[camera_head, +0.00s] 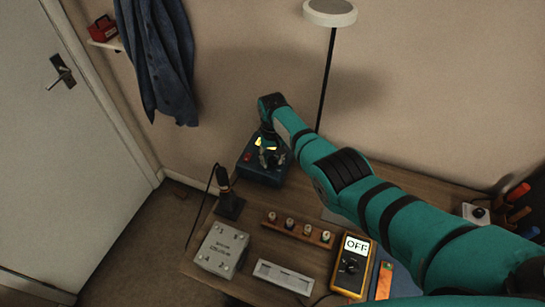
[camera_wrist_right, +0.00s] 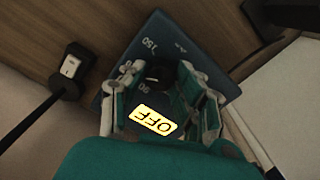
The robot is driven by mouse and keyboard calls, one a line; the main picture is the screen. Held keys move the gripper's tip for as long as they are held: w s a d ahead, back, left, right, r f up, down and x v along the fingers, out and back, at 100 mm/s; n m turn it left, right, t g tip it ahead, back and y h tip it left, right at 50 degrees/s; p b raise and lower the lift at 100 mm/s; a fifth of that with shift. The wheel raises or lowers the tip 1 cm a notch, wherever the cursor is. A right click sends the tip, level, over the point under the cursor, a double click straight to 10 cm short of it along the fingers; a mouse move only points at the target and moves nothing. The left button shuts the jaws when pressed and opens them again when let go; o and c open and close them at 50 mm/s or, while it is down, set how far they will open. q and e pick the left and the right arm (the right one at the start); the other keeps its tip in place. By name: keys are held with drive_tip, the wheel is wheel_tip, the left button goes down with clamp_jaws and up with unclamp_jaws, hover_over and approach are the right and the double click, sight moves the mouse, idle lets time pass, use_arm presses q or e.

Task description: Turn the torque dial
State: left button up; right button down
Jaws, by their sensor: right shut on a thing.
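A dark blue box (camera_head: 258,172) stands at the back of the table against the wall, with a red spot on its left side. In the right wrist view the blue box (camera_wrist_right: 205,45) carries a black torque dial (camera_wrist_right: 154,75), a scale with a "150" mark and a lit yellow display (camera_wrist_right: 154,121) that reads OFF. My right gripper (camera_head: 271,158) reaches down over the box. In the wrist view its fingers (camera_wrist_right: 155,88) stand on both sides of the dial, shut on it. The fingers hide part of the scale. My left gripper is not in view.
A yellow meter (camera_head: 352,266) reading OFF, a grey box (camera_head: 222,249), a wooden rack with several small knobs (camera_head: 298,231) and a soldering-iron-like tool (camera_head: 229,202) stand nearer. A lamp (camera_head: 329,14) stands behind. A white switch (camera_wrist_right: 71,66) with a cable is beside the box.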

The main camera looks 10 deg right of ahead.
sight(272, 159)
drive_tip(key=shift+w+r, duration=0.15)
drive_tip(key=c, duration=0.9)
unclamp_jaws()
drive_tip(key=shift+c, duration=0.2)
wheel_tip(272, 159, up, 12)
